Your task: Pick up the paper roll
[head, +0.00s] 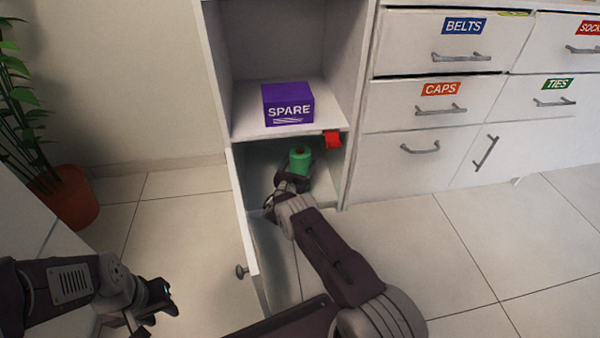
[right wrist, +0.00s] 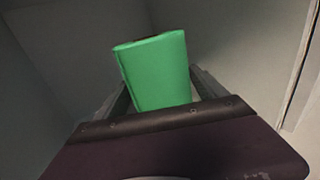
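The green paper roll (head: 300,159) stands in the lower compartment of the open wardrobe, under the shelf with the purple box. My right gripper (head: 296,180) reaches into that compartment at the roll. In the right wrist view the roll (right wrist: 155,70) rises between the two fingers (right wrist: 165,95), tilted in the picture. The fingers lie close along both its sides; whether they press on it cannot be told. My left gripper (head: 155,308) is at the lower left, away from the wardrobe, empty, with its fingers apart.
The open white door (head: 246,235) stands left of my right arm. Labelled drawers (head: 440,98) are at the right, a potted plant (head: 68,195) at the left.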

